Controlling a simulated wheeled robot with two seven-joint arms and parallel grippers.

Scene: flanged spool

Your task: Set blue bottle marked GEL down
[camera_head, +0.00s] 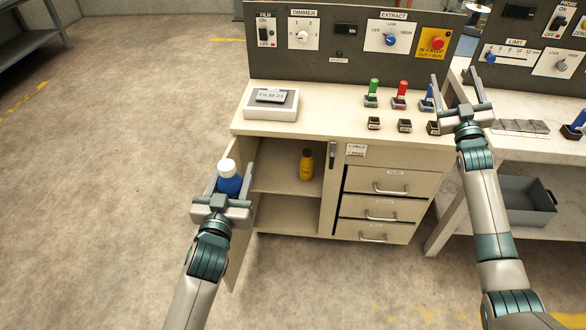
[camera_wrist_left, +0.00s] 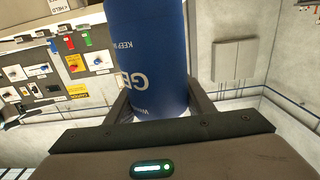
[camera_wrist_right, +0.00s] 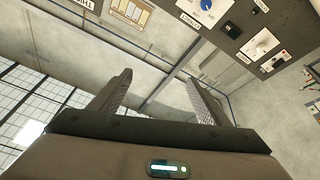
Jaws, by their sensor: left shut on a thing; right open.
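The blue bottle (camera_head: 229,184) has a white cap and sits between the fingers of my left gripper (camera_head: 222,200), to the left of the bench cabinet. The gripper is shut on it. In the left wrist view the bottle (camera_wrist_left: 150,50) shows part of the lettering "GE", and its base is down between the fingers of the left gripper (camera_wrist_left: 158,105). My right gripper (camera_head: 462,103) is open and empty above the right part of the bench; it also shows open in the right wrist view (camera_wrist_right: 158,100).
The cabinet's open compartment has a shelf (camera_head: 283,181) with a yellow bottle (camera_head: 306,165) on it. The bench top (camera_head: 330,110) holds a white device (camera_head: 271,104) and green (camera_head: 373,90) and red (camera_head: 401,92) items. A grey bin (camera_head: 525,199) stands at right.

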